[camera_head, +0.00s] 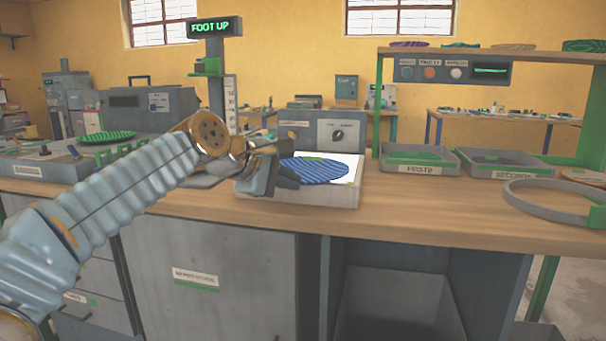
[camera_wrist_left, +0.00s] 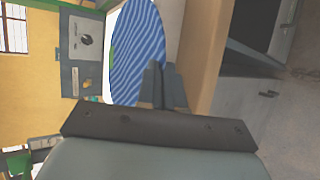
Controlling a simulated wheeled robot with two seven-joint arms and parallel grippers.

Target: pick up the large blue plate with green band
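The large blue plate (camera_head: 318,168), with wavy stripes, is over a white-topped block on the workbench. It also shows in the left wrist view (camera_wrist_left: 138,48), where a bit of green shows at its left edge; a full green band cannot be made out. My left gripper (camera_head: 284,174) is at the plate's near left edge. In the left wrist view its two fingers (camera_wrist_left: 164,84) are close together, with the plate's rim at their tips, and appear shut on it. Whether the plate is clear of the block cannot be told. My right gripper is not in view.
A green-striped plate (camera_head: 106,137) lies on the machine at left. A FOOT UP sign (camera_head: 214,27) stands on a post behind my arm. Grey trays (camera_head: 417,160) and a grey ring (camera_head: 560,199) are at right. A shelf above holds several plates. The bench's front strip is clear.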

